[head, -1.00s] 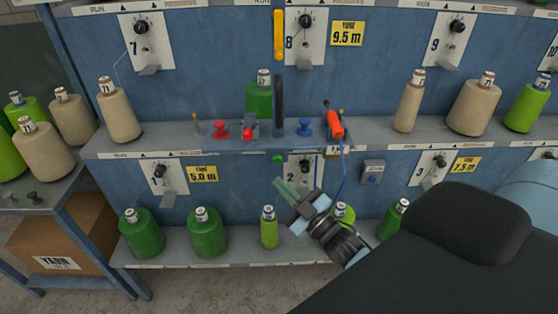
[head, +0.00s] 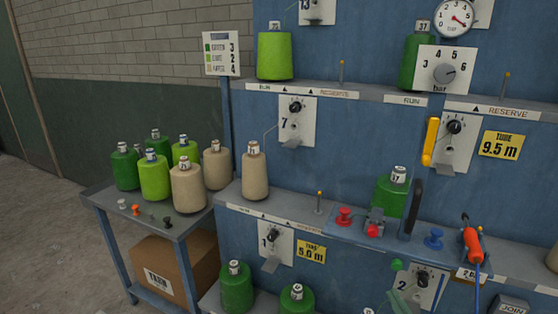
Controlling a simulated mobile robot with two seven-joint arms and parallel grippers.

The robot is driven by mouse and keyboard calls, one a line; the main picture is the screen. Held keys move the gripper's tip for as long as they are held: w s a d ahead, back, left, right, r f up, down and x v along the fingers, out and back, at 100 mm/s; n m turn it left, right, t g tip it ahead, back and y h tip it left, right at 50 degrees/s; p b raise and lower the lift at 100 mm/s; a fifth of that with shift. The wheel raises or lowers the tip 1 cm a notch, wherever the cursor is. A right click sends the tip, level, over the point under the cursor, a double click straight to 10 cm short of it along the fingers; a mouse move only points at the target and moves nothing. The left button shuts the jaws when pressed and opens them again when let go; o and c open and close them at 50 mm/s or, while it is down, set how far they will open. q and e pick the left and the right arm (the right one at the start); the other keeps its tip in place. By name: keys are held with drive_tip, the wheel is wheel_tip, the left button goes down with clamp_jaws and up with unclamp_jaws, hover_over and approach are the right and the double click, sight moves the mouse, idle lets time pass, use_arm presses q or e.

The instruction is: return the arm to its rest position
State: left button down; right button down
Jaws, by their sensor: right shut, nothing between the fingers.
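The rest of my right arm is below the picture. My left gripper is not in view.
A blue yarn rack with shelves fills the right side. A side table (head: 97,200) at left carries several yarn cones, with a cardboard box (head: 172,270) beneath. Floor at far left is clear.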

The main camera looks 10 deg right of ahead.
drive_tip(key=s+a+f+m+g+h, duration=0.1)
drive_tip(key=s+a+f+m+g, duration=0.2)
drive_tip(key=s+f, duration=1)
drive_tip(key=s+a+f+m+g+h, duration=0.1)
drive_tip(key=s+a+f+m+g, duration=0.1)
drive_tip(key=s+a+f+g, duration=0.4)
drive_tip(key=s+f+g, duration=0.3)
drive_tip(key=s+f, duration=0.3)
drive_tip(key=s, duration=0.2)
drive_tip(key=shift+s+a+f+m, duration=0.15)
drive_tip(key=shift+s+f+m, duration=0.1)
drive_tip(key=shift+f+m, duration=0.15)
drive_tip(key=shift+w, duration=0.1)
